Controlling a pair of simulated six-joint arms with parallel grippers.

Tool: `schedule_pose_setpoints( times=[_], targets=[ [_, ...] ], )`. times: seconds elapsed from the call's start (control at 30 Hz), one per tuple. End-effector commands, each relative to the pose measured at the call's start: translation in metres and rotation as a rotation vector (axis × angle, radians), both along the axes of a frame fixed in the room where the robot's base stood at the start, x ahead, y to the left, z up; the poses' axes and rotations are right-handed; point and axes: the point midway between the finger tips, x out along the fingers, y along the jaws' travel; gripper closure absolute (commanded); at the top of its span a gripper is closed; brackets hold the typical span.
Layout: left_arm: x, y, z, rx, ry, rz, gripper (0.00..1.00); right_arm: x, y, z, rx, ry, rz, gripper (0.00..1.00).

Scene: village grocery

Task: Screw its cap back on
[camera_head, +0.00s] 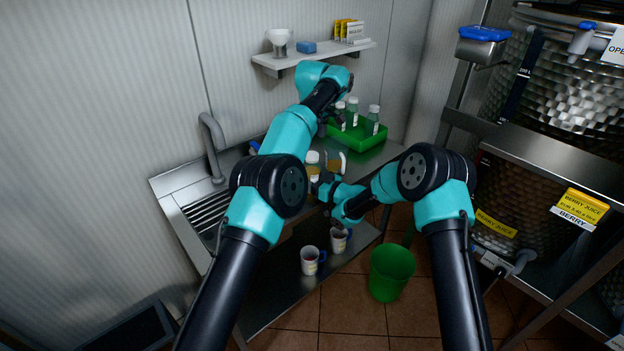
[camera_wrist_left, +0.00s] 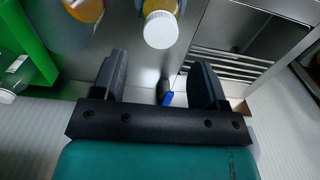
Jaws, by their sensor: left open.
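A bottle of amber juice (camera_head: 313,171) with a white cap (camera_head: 312,157) on its top stands over the steel counter. In the left wrist view the white cap (camera_wrist_left: 160,29) sits beyond my fingertips, apart from them; whether it is screwed tight cannot be told. My left gripper (camera_head: 333,117) is open and empty, near the green tray; its two fingers (camera_wrist_left: 158,78) show spread apart in the wrist view. My right gripper (camera_head: 321,187) is at the bottle, with grey finger parts on either side of it, partly hidden.
A second amber container (camera_head: 335,166) stands beside the bottle. A green tray (camera_head: 362,142) holds several capped bottles (camera_head: 373,121). A sink and tap (camera_head: 213,145) are at left, a shelf (camera_head: 315,57) above. Two mugs (camera_head: 309,260) sit on the lower shelf; a green bin (camera_head: 390,272) is on the floor.

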Motion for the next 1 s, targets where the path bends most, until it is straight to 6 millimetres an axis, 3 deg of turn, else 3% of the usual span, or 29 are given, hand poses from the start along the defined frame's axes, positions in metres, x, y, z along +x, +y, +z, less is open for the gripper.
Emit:
schedule_pose_setpoints(
  times=[0.2, 0.6, 1.0],
  targets=[
    [-0.002, 0.001, -0.012, 0.0, 0.003, -0.001, 0.33, 0.0, 0.0, 0.0, 0.001, 0.001, 0.0, 1.0],
    [-0.002, 0.001, -0.059, -0.001, 0.002, -0.001, 0.33, 0.0, 0.0, 0.0, 0.0, 0.001, 0.0, 1.0],
    [-0.002, 0.0, -0.065, -0.001, 0.001, 0.0, 0.34, 0.0, 0.0, 0.0, 0.0, 0.001, 0.0, 1.0]
  ],
)
